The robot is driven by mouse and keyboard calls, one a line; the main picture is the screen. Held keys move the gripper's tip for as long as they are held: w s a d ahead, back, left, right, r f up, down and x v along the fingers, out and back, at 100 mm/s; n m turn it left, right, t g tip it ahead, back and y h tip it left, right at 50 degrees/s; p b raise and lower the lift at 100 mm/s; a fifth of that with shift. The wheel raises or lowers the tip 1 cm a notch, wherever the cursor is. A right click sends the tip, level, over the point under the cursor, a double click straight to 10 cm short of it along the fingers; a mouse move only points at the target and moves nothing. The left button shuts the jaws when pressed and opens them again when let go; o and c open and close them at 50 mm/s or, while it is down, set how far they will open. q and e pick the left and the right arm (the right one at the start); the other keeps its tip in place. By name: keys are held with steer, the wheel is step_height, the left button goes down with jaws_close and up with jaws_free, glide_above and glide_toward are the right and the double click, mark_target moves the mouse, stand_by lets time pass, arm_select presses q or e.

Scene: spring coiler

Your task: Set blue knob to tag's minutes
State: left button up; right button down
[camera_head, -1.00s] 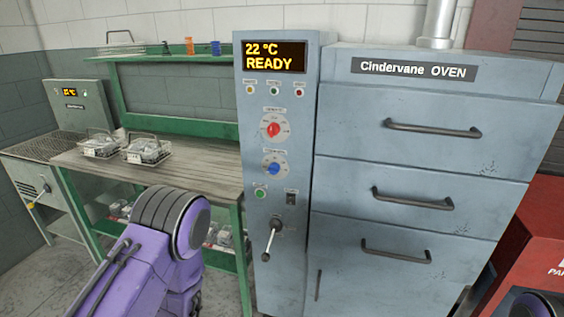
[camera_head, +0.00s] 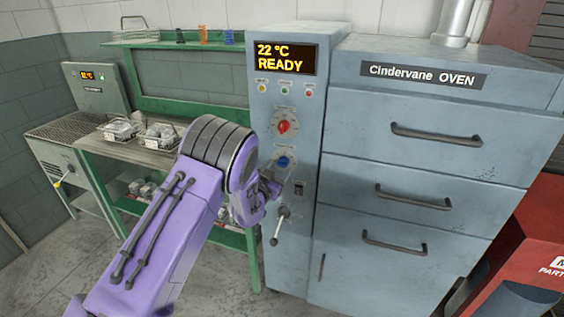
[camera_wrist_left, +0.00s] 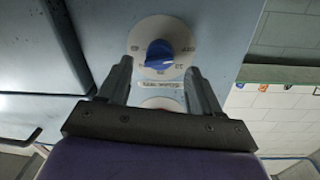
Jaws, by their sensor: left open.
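The blue knob (camera_head: 284,162) sits on the oven's grey control panel, below the red knob (camera_head: 284,127). In the left wrist view the blue knob (camera_wrist_left: 159,54) shows on its round white dial, whose markings are too small to read. My left gripper (camera_head: 272,186) is just below and in front of the blue knob in the head view. In the left wrist view its two fingers (camera_wrist_left: 160,75) are apart, with the knob beyond and between their tips, not visibly held. The tags on the wire baskets (camera_head: 160,136) cannot be read. My right gripper is not in view.
The panel display (camera_head: 287,58) reads 22 °C READY. A lever handle (camera_head: 280,225) and a small switch (camera_head: 299,188) are below the knobs. Oven drawers with handles (camera_head: 435,135) stand to the right. A green-framed workbench (camera_head: 150,158) stands to the left.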

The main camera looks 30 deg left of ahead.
mark_target(281, 165)
arm_select(q)
steer(key=w, duration=0.3)
steer(key=shift+w+a, duration=0.1)
steer(key=shift+a, duration=0.2)
steer(key=c, duration=1)
